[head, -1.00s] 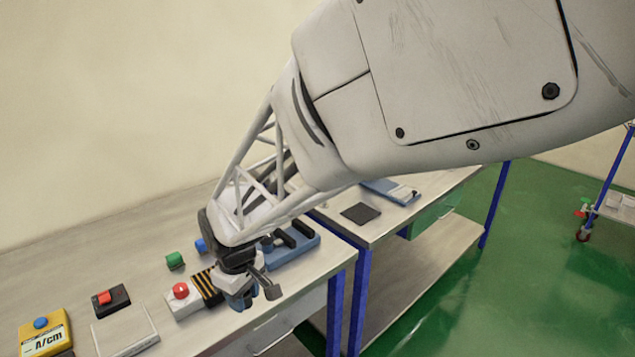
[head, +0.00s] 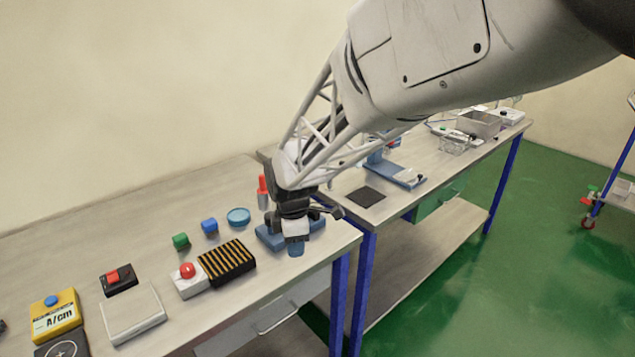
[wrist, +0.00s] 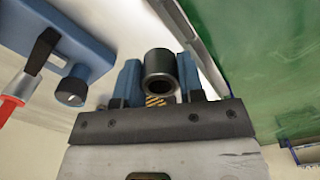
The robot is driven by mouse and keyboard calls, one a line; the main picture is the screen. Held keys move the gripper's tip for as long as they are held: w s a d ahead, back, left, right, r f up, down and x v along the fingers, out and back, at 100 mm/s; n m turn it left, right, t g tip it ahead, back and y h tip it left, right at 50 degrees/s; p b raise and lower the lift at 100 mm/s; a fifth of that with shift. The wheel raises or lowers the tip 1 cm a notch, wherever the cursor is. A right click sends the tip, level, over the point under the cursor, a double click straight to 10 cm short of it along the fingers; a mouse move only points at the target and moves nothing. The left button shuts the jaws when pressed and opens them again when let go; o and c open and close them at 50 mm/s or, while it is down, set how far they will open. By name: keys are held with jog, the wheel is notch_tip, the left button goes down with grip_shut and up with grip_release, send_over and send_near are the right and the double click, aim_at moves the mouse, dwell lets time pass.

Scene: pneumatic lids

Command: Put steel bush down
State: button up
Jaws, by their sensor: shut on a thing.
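The steel bush (wrist: 160,72) is a dark grey hollow cylinder in the wrist view, its bore facing the camera. It sits between the blue fingers of my gripper (wrist: 157,84), which is shut on it. In the head view my gripper (head: 296,248) points down at the right end of the near bench, in front of a blue fixture (head: 270,239). The bush cannot be made out there. Whether it touches anything below is not clear.
A black-and-yellow striped pad (head: 227,262) and a red-button box (head: 188,281) lie left of my gripper. A dark square mat (head: 367,197) lies on the farther bench.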

jog(key=w+d+n, duration=0.3)
jog(key=w+d, duration=0.1)
jog(key=shift+d+n, duration=0.15)
jog(key=shift+n, duration=0.25)
jog(key=shift+w, duration=0.1)
jog(key=shift+w, duration=0.1)
jog(key=w+a, duration=0.1)
jog(key=w, duration=0.3)
jog(key=w+a+f, duration=0.1)
jog(key=w+a, duration=0.1)
jog(key=w, duration=0.3)
jog(key=w+a, duration=0.2)
jog(key=w, duration=0.2)
jog(key=shift+w+a+f, duration=0.2)
jog(key=shift+w+a, duration=0.05)
jog(key=shift+w, duration=0.15)
jog(key=shift+w+a, duration=0.2)
jog(key=shift+w, duration=0.3)
jog(key=shift+s+f, duration=0.1)
jog(key=shift+f, duration=1.7)
jog(key=shift+f, duration=0.1)
